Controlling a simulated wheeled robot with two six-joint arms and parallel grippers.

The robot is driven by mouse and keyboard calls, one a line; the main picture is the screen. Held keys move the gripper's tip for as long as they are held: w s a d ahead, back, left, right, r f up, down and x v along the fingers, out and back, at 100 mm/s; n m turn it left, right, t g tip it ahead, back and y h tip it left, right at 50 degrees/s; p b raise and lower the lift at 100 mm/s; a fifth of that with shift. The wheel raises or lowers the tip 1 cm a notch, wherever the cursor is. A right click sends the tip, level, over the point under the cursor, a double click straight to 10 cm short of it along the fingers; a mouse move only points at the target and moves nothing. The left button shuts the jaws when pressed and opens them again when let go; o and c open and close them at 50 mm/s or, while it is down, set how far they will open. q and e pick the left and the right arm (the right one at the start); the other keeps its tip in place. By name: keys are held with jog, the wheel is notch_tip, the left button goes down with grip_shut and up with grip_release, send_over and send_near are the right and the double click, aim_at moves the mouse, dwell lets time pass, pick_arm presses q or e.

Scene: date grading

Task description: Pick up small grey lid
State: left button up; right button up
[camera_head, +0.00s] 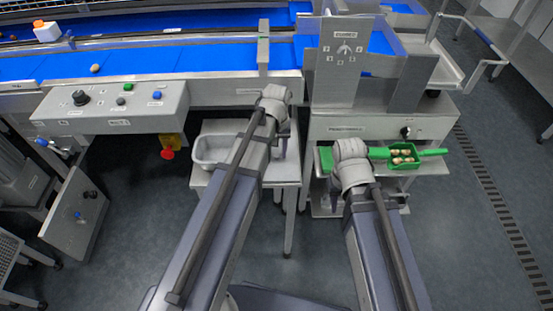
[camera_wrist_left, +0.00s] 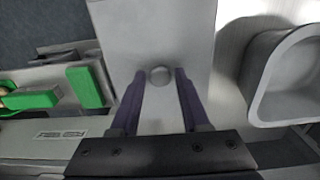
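In the left wrist view a small round grey piece (camera_wrist_left: 159,76) sits on a flat light grey plate (camera_wrist_left: 155,30). It may be the small grey lid or its knob; I cannot tell which. My left gripper (camera_wrist_left: 159,71) is open, with one dark finger on each side of the round piece and a gap to each. In the head view my left wrist hangs over the front of the line, and its fingers are hidden.
A light grey bin (camera_head: 214,150) stands on a low stand left of my left arm; it also shows in the left wrist view (camera_wrist_left: 252,75). A green tray (camera_head: 417,164) with several dates lies on a shelf at right. A control panel (camera_head: 108,121) juts out at left.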

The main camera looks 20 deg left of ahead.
pick_arm(q)
grip_shut()
dwell(0.4)
